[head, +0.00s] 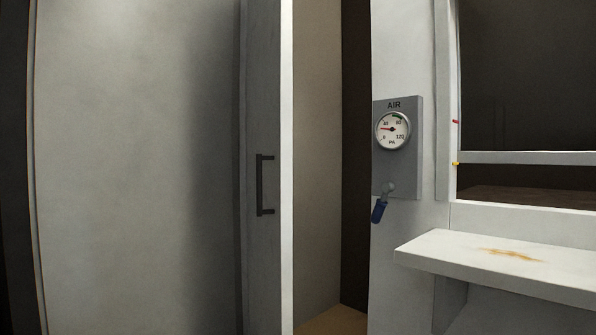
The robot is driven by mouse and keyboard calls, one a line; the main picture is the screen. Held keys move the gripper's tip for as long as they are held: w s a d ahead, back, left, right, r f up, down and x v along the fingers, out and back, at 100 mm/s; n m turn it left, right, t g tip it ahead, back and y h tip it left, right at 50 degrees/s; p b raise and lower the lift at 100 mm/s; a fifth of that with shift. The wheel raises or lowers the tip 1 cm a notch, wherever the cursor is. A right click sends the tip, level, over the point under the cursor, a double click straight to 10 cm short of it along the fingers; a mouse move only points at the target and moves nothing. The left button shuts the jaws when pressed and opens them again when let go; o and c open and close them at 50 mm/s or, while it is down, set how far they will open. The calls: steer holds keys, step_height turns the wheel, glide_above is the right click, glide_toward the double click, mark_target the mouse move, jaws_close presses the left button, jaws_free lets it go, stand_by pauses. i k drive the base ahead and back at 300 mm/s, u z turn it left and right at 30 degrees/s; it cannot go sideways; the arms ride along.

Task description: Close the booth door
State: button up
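The booth door (265,110) shows in the head view as a narrow grey panel with a pale right edge. A black vertical bar handle (260,185) is fixed on its face. The door stands open: a gap (318,150) lies between its right edge and the white wall with the gauge. Through the gap I see a beige inner wall, a dark strip and a bit of brown floor. I cannot tell whether the door slides or swings. My gripper is not in view.
Right of the gap, a grey AIR gauge panel (410,165) carries a dial (392,130) and a blue-handled valve (379,209). A white shelf (440,250) with an orange-brown smear juts out below a dark window (525,75). A large pale grey panel (130,170) fills the left.

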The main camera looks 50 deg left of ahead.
mark_target(269, 112)
steer(key=u, duration=2.1)
steer(key=k, duration=0.4)
steer(key=u, duration=0.35)
steer(key=i, duration=1.1)
steer(key=u, duration=0.05)
